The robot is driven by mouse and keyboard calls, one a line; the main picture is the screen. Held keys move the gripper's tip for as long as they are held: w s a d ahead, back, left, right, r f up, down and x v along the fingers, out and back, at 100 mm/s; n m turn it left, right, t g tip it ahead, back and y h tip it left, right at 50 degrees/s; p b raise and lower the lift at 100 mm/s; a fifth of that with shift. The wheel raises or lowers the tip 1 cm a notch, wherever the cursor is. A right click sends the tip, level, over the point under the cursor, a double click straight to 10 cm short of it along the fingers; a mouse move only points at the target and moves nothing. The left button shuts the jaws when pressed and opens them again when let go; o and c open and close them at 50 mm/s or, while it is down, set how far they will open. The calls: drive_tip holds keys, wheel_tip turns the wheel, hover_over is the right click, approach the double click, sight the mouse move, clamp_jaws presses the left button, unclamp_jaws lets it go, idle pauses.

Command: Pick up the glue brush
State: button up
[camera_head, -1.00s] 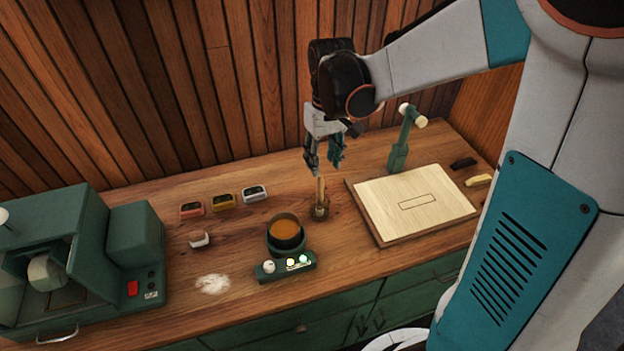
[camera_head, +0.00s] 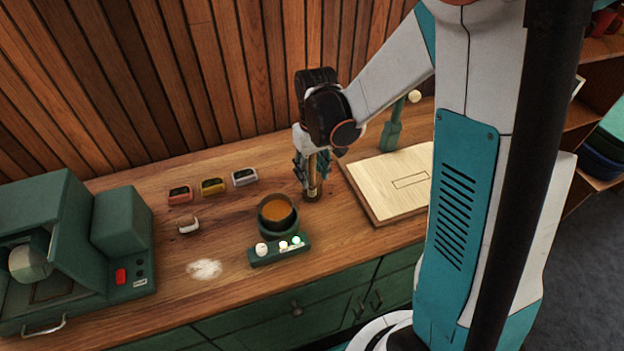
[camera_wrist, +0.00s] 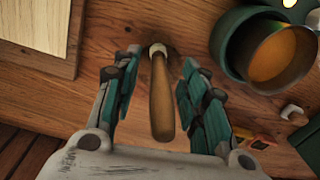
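The glue brush (camera_wrist: 161,98) has a tan wooden handle and a pale end, and stands roughly upright on the wooden bench. In the head view its handle (camera_head: 312,173) shows in front of my gripper (camera_head: 312,178). In the wrist view my gripper (camera_wrist: 153,85) is open, with one teal-padded finger on each side of the handle. Gaps show between the handle and both fingers, so the fingers are around the brush without gripping it. The brush's lower end is small and partly hidden.
A glue pot (camera_head: 276,231) with amber glue stands beside the brush, behind a green control box (camera_head: 279,249). A pale wooden board (camera_head: 378,190) lies to the right, with a green lamp-like stand (camera_head: 392,130) behind it. A green machine (camera_head: 75,250) fills the left.

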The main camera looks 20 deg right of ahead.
clamp_jaws()
drive_tip(key=shift+r, duration=0.1)
wheel_tip(320, 180, up, 20)
drive_tip(key=p, duration=0.4)
drive_tip(key=shift+p, duration=0.3)
